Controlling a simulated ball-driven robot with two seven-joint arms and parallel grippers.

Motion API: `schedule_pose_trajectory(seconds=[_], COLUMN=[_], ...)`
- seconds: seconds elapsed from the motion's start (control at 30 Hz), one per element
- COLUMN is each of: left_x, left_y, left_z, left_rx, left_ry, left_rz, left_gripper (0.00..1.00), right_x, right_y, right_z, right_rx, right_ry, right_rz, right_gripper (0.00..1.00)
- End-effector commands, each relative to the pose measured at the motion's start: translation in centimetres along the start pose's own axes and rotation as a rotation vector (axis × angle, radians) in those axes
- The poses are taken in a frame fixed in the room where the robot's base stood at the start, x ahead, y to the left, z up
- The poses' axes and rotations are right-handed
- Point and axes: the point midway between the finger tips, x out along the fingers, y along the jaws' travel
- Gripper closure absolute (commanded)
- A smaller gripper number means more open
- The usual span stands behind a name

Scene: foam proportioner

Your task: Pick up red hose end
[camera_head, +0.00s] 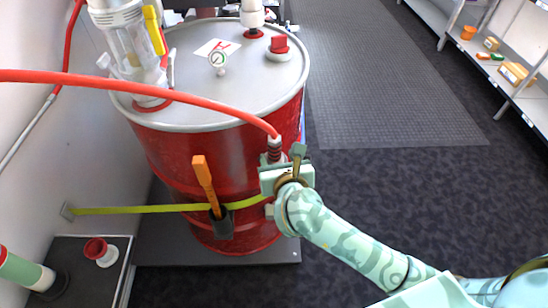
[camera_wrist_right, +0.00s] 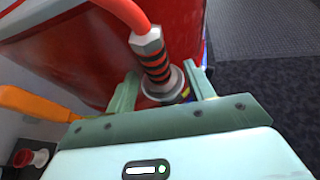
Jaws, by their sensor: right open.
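The red hose (camera_head: 190,97) arcs in from the left edge over the drum. Its end (camera_head: 274,150), a fitting with dark and red bands, hangs at the drum's right front side. In the right wrist view the hose end (camera_wrist_right: 152,58) has a silver hex collar, the bands and a wide metal flange. My right gripper (camera_head: 286,160) is at the hose end. In the wrist view my right gripper (camera_wrist_right: 163,85) is open, with one finger on each side of the lower fitting. I cannot tell whether either finger touches it. My left gripper is out of view.
The red drum (camera_head: 180,160) with a grey lid stands close behind the hose end. A yellow strap (camera_head: 140,209) and a holder with an orange handle (camera_head: 205,183) are on its front. Shelves (camera_head: 520,70) stand far right. The carpet (camera_head: 400,190) between is clear.

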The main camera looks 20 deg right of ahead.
Motion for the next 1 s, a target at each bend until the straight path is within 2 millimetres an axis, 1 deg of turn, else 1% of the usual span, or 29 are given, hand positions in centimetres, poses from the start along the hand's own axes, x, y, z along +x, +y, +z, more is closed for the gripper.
schedule_pose_trajectory(seconds=[0.03, 0.1, 0.2, 0.3, 0.47, 0.57, 0.6, 0.67, 1.0], left_x=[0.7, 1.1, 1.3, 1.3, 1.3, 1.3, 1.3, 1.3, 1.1], left_y=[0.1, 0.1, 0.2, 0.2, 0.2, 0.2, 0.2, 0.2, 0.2], left_z=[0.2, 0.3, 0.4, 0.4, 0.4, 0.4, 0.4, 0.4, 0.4], left_rx=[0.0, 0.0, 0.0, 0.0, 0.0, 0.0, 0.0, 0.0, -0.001], left_ry=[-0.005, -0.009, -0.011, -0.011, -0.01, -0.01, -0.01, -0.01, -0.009], left_rz=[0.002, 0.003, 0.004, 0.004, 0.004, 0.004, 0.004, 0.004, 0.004], left_gripper=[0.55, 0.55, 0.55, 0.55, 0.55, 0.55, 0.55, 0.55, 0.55], right_x=[1.1, 2.3, 3.4, 3.8, 3.7, 3.7, 3.7, 3.7, 3.6], right_y=[0.2, 0.4, 0.4, 0.4, 0.4, 0.4, 0.4, 0.4, 0.4], right_z=[-0.4, -0.5, -0.4, -0.3, -0.2, -0.2, -0.2, -0.2, 0.1], right_rx=[-0.001, -0.001, -0.002, -0.001, -0.001, -0.001, -0.001, -0.001, -0.001], right_ry=[0.0, 0.001, 0.0, 0.001, 0.0, 0.0, 0.0, 0.0, -0.002], right_rz=[-0.001, -0.001, 0.0, 0.0, 0.0, 0.0, 0.0, 0.0, 0.001], right_gripper=[0.47, 0.47, 0.47, 0.47, 0.47, 0.72, 0.83, 1.0, 1.0])
